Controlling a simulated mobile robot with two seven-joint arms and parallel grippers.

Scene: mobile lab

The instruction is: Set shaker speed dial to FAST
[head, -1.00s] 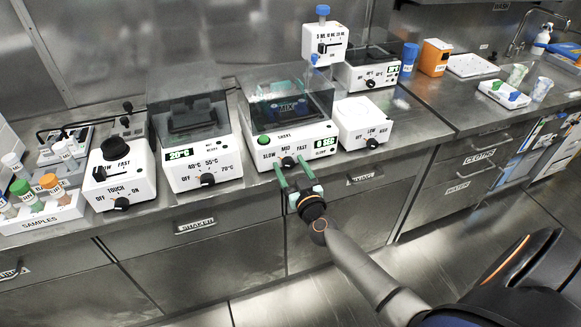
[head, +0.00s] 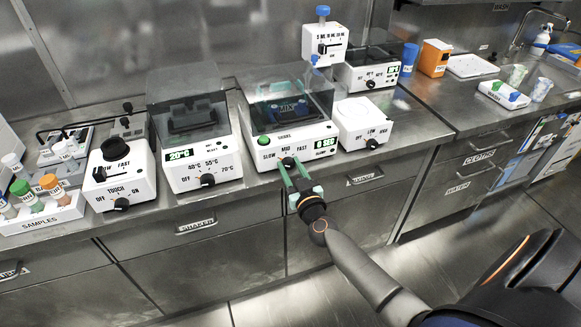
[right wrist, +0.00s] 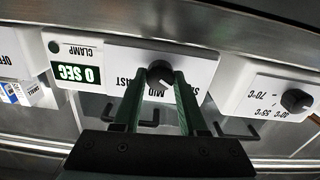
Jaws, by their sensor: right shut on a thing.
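The shaker (head: 268,158) is the white unit with a clear tinted lid in the middle of the bench. Its black speed dial (head: 289,162) sits on the front below the printed SLOW, MID and FAST. My right gripper (head: 291,166) reaches up from below, its green fingers shut on the dial. In the right wrist view the dial (right wrist: 160,73) is between the fingertips, with the panel upside down. A pale mark shows on the dial's lower right, on the side away from the FAST lettering. The display (right wrist: 78,73) reads 0 SEC. My left gripper is not in view.
A white heater unit (head: 190,178) with its own dial stands left of the shaker, and a white scale-like unit (head: 362,135) stands close on its right. A sample rack (head: 45,222) is at far left. The space in front of the bench is free.

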